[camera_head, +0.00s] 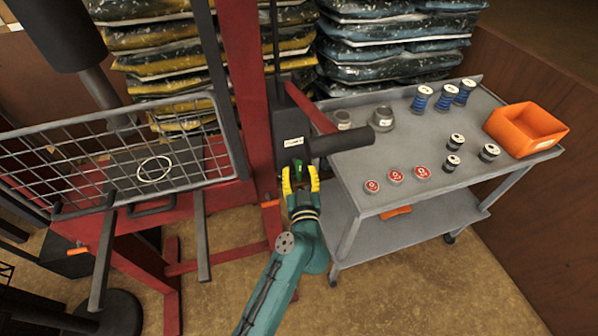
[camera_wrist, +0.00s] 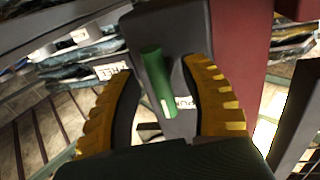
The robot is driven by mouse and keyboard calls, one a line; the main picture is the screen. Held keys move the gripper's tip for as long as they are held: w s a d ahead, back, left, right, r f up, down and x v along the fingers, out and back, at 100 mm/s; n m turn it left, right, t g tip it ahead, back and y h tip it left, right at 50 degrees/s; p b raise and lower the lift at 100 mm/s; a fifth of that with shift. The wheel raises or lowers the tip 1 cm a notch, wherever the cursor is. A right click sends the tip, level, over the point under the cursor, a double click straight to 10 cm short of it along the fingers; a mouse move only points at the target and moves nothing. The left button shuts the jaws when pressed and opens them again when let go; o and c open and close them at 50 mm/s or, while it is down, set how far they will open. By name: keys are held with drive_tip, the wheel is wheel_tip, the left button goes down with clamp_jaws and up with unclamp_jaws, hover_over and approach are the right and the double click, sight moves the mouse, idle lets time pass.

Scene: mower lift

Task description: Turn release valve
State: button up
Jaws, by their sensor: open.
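The release valve shows as a green rod-shaped handle (camera_wrist: 157,80) on a dark grey block (camera_wrist: 180,35) in the wrist view. In the head view a small bit of the green handle (camera_head: 298,168) shows at the lower part of the dark pump block (camera_head: 291,140) on the red lift. My gripper (camera_head: 300,181) has yellow fingers and stands open just in front of the block. In the wrist view my gripper's fingers (camera_wrist: 160,82) lie on either side of the green handle, with visible gaps. I cannot tell how deep the handle sits between them.
A black-gripped red lever (camera_head: 340,140) sticks out just above my gripper. The red mast (camera_head: 243,90) is close on the left. A grey cart (camera_head: 400,150) with spools, cans and an orange bin (camera_head: 526,129) stands at right. A wire-mesh guard (camera_head: 110,150) is at left.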

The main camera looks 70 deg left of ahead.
drive_tip(key=shift+a, duration=0.25)
clamp_jaws()
